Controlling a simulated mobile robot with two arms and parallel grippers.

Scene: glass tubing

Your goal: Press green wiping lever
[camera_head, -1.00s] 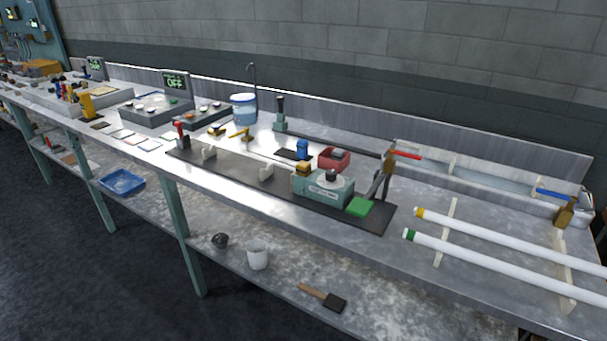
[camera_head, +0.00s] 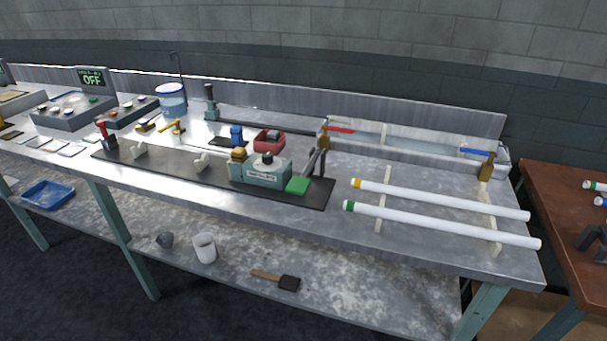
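The green lever pad (camera_head: 298,186) sits at the right end of a teal device box (camera_head: 262,172) on a long black base plate (camera_head: 175,173). A grey bar rises from near the pad toward the back right. The box has a black knob on top and a yellow part at its left. Neither of my grippers shows in the head view.
Two white tubes (camera_head: 440,224) with yellow and green ends lie on supports at the right of the bench. A brown table (camera_head: 570,222) is at far right. A lower shelf holds a brush (camera_head: 276,279) and cups.

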